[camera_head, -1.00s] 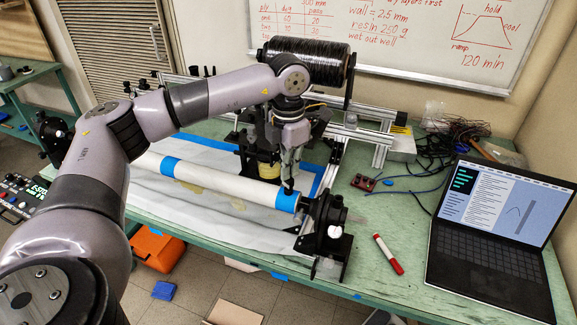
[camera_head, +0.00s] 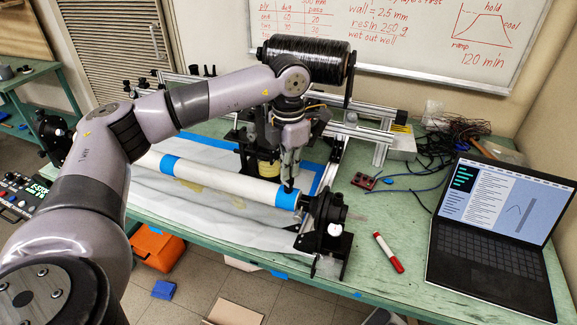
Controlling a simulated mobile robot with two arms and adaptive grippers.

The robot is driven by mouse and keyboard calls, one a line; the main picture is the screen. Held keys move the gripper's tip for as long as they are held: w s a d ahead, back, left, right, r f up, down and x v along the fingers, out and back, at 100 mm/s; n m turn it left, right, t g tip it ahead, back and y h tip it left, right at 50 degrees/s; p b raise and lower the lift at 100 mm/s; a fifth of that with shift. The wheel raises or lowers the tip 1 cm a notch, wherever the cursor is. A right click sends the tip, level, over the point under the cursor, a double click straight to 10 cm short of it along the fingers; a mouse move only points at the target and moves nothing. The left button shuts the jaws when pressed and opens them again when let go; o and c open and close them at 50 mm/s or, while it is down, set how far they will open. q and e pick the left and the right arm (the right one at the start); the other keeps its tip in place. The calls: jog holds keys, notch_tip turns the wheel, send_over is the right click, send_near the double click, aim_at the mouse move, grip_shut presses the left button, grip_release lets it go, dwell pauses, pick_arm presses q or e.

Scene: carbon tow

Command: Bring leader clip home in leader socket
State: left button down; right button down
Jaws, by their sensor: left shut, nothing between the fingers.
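My left gripper (camera_head: 289,186) points down, shut and empty, with its fingertips at the right end of the white mandrel (camera_head: 230,184), by the blue tape band (camera_head: 286,199) and the black chuck (camera_head: 327,206). I cannot tell whether the fingertips touch the mandrel. I cannot make out the leader clip or the leader socket; they are too small or hidden near the fingers and chuck. My right gripper is not in view.
A black tow spool (camera_head: 305,61) stands above the winding frame behind my arm. A red marker (camera_head: 388,252) and a laptop (camera_head: 492,240) lie on the green table to the right. Loose cables (camera_head: 455,146) lie at the back right.

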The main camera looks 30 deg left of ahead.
pick_arm(q)
notch_tip(320, 180, up, 2)
jog(key=shift+w+r+p, duration=0.15)
jog(key=shift+p, duration=0.45)
jog(key=shift+r, duration=0.45)
notch_tip(320, 180, up, 11)
jog(key=shift+f, duration=0.15)
jog(key=shift+a, duration=0.1)
